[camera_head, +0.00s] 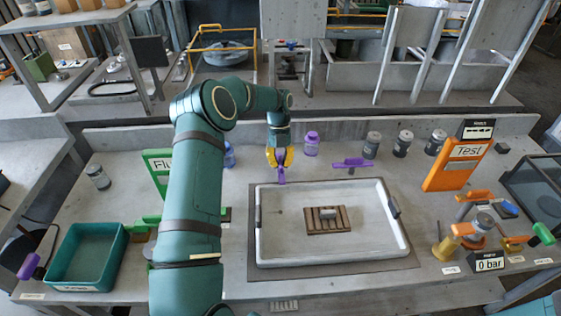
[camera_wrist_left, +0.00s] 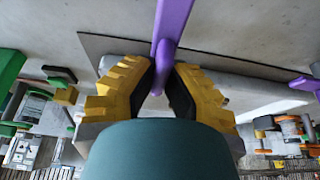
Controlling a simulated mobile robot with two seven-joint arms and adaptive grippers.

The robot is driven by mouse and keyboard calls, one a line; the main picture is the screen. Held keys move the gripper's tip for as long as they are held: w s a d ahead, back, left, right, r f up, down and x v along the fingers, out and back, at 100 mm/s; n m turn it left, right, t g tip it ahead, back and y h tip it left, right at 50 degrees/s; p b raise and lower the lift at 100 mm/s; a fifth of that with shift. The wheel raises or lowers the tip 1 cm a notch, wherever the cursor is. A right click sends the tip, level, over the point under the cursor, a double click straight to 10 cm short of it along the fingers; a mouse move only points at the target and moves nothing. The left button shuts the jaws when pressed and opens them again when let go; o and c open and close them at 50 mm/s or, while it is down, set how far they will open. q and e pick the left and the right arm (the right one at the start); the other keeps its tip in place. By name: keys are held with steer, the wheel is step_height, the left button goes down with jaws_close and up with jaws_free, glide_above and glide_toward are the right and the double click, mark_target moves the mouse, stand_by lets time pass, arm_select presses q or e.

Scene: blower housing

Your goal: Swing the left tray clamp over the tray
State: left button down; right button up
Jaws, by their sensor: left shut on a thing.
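The left tray clamp (camera_head: 281,176) is a purple bar at the back edge of the white tray (camera_head: 408,246), left of its middle. My left gripper (camera_head: 279,160) reaches down over the tray's back side and is shut on this clamp. In the left wrist view the purple bar (camera_wrist_left: 172,25) runs between the yellow fingers (camera_wrist_left: 160,90) with their dark pads. A second purple clamp (camera_head: 352,163) lies farther right along the back edge; part of it also shows in the wrist view (camera_wrist_left: 306,84). My right gripper is not in view.
A slatted wooden piece (camera_head: 342,229) with a grey block lies in the tray. A purple bottle (camera_head: 311,145) and several grey bottles (camera_head: 372,145) stand behind. An orange Test sign (camera_head: 458,166) and valve handles are at right; a green bin (camera_head: 119,254) is at left.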

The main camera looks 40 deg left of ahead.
arm_select(q)
steer(key=shift+s+f, duration=0.1)
steer(key=shift+f, duration=0.05)
steer(key=c, duration=1)
jaws_free()
steer(key=v, duration=1.2)
